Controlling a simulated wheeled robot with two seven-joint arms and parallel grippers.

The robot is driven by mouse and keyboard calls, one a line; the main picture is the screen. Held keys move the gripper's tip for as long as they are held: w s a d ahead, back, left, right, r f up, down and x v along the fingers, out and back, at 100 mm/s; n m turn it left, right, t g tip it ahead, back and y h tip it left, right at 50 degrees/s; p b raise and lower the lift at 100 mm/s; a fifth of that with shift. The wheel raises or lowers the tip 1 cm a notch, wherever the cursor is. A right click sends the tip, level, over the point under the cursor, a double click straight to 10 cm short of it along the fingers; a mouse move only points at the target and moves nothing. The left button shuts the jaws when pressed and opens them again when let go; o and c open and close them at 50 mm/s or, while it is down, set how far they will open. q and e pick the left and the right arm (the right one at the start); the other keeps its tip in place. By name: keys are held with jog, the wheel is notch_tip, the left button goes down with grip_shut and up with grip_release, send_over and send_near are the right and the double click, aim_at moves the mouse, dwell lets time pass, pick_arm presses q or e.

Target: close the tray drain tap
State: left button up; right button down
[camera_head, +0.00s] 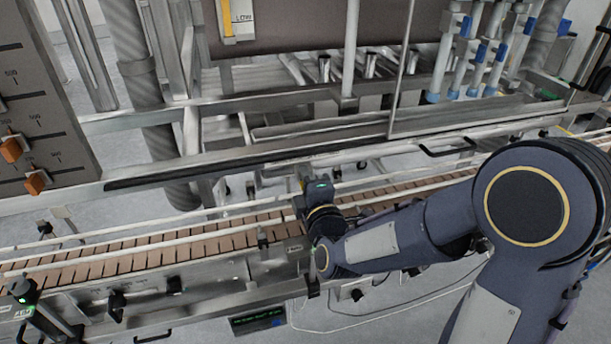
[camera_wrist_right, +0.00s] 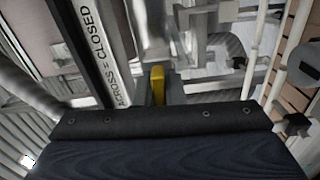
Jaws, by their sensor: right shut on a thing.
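The tap's yellow lever (camera_wrist_right: 157,85) shows end-on in the right wrist view, upright in the picture. My right gripper (camera_wrist_right: 160,95) is shut on this lever, with its grey fingers close beside it. A label strip reading "ACROSS = CLOSED" (camera_wrist_right: 97,50) runs beside the lever. In the head view my right gripper (camera_head: 306,184) reaches over the conveyor to just below the tray's front edge. There the lever and fingertips are hidden, so I cannot tell the lever's angle to the pipe. My left gripper is not in view.
The conveyor (camera_head: 180,243) with brown slats and pale guide rails runs below my right arm. The steel tray (camera_head: 290,131) and machine frame are behind it. A panel with orange sliders (camera_head: 35,184) stands at the left. Blue-ended nozzles (camera_head: 480,55) hang at the upper right.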

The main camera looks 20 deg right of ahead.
jog(key=shift+n, duration=0.5)
jog(key=c, duration=1.5)
grip_release()
jog(key=s, duration=0.8)
jog(key=shift+d, duration=0.15)
